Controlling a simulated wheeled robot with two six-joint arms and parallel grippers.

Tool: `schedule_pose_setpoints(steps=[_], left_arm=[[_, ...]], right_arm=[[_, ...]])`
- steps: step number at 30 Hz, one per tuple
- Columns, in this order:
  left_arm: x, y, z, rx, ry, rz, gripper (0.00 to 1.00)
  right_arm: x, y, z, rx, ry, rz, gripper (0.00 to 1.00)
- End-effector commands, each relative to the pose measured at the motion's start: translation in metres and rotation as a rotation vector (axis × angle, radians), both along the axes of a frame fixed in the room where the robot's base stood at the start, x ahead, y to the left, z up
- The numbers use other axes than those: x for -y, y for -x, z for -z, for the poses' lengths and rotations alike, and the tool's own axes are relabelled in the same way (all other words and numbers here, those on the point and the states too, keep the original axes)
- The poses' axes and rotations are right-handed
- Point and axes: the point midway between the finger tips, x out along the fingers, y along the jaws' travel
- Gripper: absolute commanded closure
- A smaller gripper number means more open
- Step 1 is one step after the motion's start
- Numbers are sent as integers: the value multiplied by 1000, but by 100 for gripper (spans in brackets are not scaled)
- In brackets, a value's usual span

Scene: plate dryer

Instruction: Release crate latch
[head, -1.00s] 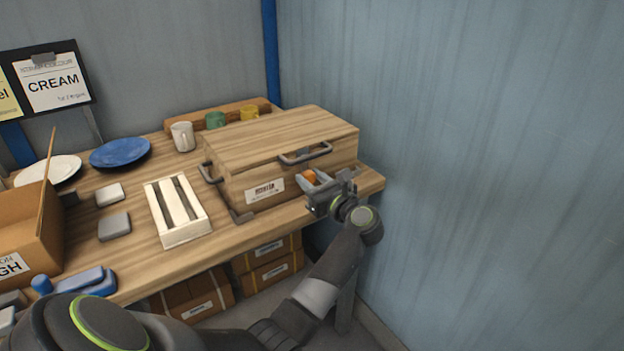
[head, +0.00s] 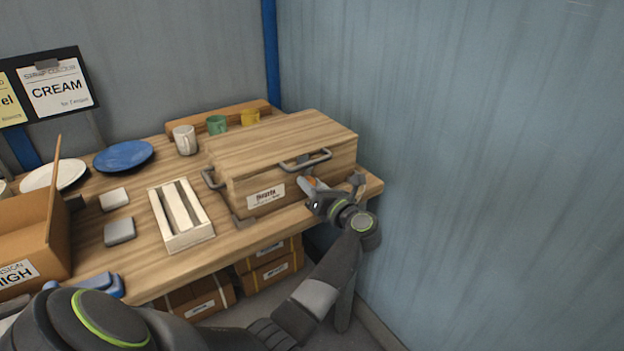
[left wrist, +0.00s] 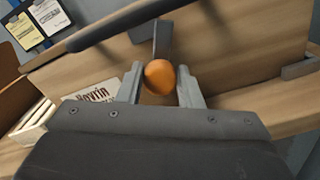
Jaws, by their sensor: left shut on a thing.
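The wooden crate (head: 285,150) stands closed at the right end of the workbench, with a grey handle (head: 305,159) on its lid and a white label on its front. The latch is a grey lever (left wrist: 162,40) with a round orange knob (left wrist: 160,77) on the crate's front, near its right side. My left gripper (head: 316,184) is at the crate's front. In the left wrist view its two fingers (left wrist: 161,84) stand on either side of the knob, shut on it. In the head view the gripper mostly hides the knob. My right gripper is out of view.
A slatted pale wooden rack (head: 180,214) stands left of the crate. A blue-grey wall (head: 480,150) is close on the right.

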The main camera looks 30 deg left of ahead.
Motion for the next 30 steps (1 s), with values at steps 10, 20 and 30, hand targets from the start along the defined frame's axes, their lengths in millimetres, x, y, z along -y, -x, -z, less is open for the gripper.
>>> schedule_pose_setpoints(steps=[10,20,30], left_arm=[[1,-1,-4,-306,-126,1,90],[1,-2,-3,-594,-248,2,90],[1,-2,-1,-854,-356,2,90]], right_arm=[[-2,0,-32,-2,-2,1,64],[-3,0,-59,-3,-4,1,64],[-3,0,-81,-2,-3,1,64]])
